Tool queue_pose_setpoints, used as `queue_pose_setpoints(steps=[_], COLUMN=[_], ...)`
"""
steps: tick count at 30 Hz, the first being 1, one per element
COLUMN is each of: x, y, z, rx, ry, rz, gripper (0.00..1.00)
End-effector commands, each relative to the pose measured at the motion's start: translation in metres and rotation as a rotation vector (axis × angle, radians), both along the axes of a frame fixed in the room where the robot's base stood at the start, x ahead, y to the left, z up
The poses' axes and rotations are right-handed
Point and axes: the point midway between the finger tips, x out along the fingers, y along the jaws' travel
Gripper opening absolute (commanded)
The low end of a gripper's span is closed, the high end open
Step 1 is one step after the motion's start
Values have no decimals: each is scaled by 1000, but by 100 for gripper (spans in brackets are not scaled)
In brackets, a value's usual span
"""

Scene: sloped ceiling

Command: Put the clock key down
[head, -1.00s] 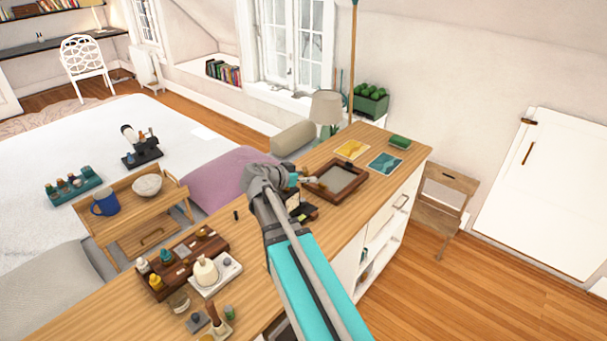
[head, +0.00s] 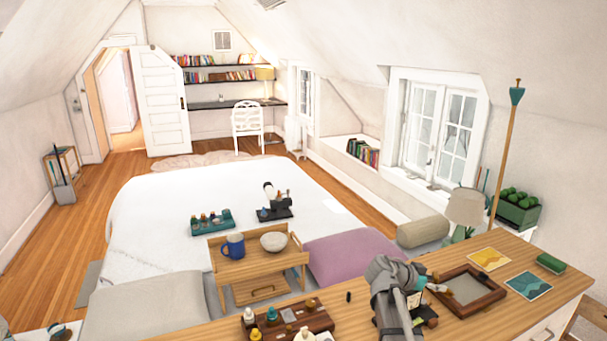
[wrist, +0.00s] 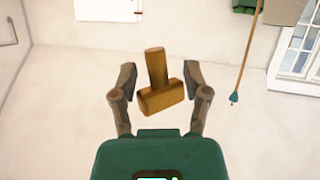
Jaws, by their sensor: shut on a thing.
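The clock key (wrist: 161,98) is a brass T-shaped piece, seen in the wrist view between the two fingers of my gripper (wrist: 160,76). My gripper is shut on it, and wall and window show behind it, with no surface close by. In the head view my arm's wrist end is above the wooden desk (head: 360,320), left of a dark wooden tray (head: 495,295). There my fingers and the key are small and hard to make out.
On the desk are a dark rack of small bottles (head: 290,318), two coloured cards (head: 528,285) and a green book (head: 550,263). A lamp (head: 466,208) stands behind. A small wooden table (head: 228,266) holds a mug (head: 234,246) and bowl (head: 273,241). Bare desk shows left of my arm.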

Motion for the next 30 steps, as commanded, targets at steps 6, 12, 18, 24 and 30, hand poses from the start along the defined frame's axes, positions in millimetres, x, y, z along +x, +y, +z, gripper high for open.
queue_pose_setpoints(steps=[6, 12, 18, 24, 30], x=[0, 0, 0, 0, 1], y=[0, 0, 0, 0, 0], z=[1, 8, 18, 17, 17], rx=[0, 0, 0, 0, 0], ry=[0, 0, 0, 0, 0], rz=[0, 0, 0, 0, 0], gripper=[16, 16, 16, 16, 16])
